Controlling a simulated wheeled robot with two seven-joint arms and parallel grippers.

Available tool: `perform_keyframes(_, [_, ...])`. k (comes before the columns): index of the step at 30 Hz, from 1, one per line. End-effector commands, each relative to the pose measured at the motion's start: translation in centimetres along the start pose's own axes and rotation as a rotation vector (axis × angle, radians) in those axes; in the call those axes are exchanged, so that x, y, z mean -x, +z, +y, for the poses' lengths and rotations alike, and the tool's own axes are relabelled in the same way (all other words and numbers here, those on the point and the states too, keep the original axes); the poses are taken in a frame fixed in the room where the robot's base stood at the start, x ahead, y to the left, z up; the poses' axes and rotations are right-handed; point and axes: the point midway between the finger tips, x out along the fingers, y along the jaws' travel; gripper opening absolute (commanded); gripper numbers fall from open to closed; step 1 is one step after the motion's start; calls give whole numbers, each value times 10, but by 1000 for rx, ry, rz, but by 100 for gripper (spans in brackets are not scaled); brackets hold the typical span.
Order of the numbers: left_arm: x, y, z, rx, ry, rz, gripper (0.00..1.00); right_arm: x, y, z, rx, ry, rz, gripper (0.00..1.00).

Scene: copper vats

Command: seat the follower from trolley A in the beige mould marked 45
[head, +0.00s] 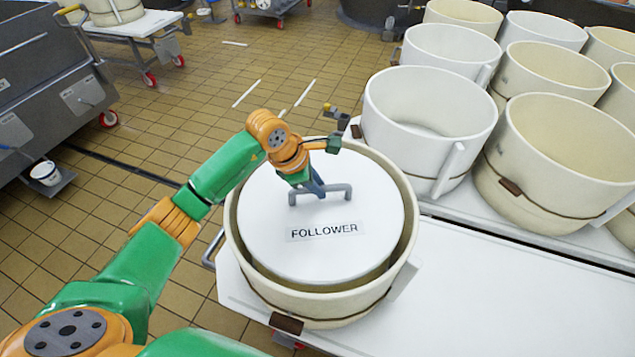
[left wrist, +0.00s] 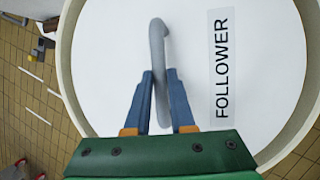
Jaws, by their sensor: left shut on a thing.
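The follower (head: 340,250) is a white disc with a grey bar handle and a label reading FOLLOWER. It lies within the rim of a beige mould (head: 301,309) on the near white table, with a gap showing along the near and right sides. No number 45 is visible on this mould. My left gripper (head: 318,190) is shut on the follower's handle; in the left wrist view its blue fingers (left wrist: 160,100) close around the grey bar. How deep the disc sits is hard to tell. My right gripper is not in view.
Several white and beige moulds stand at the right, a white one (head: 428,120) close beside the beige mould. The white table top (head: 520,295) is bare at the lower right. A wheeled trolley (head: 135,24) stands at the upper left. Tiled floor lies open at the left.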

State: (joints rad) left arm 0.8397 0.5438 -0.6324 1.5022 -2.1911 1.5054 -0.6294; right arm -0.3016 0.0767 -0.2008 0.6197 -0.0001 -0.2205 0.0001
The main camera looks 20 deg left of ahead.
Motion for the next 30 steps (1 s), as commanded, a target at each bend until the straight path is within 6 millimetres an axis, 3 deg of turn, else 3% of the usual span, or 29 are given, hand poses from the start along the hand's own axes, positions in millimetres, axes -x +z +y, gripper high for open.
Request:
perform_keyframes(1, [-9, -3, -1, 0, 3, -4, 0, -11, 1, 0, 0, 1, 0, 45])
perform_keyframes(18, [-67, -27, -13, 0, 3, -4, 0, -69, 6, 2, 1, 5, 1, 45])
perform_keyframes(30, [-78, -31, -16, 0, 3, -4, 0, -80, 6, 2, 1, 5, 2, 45])
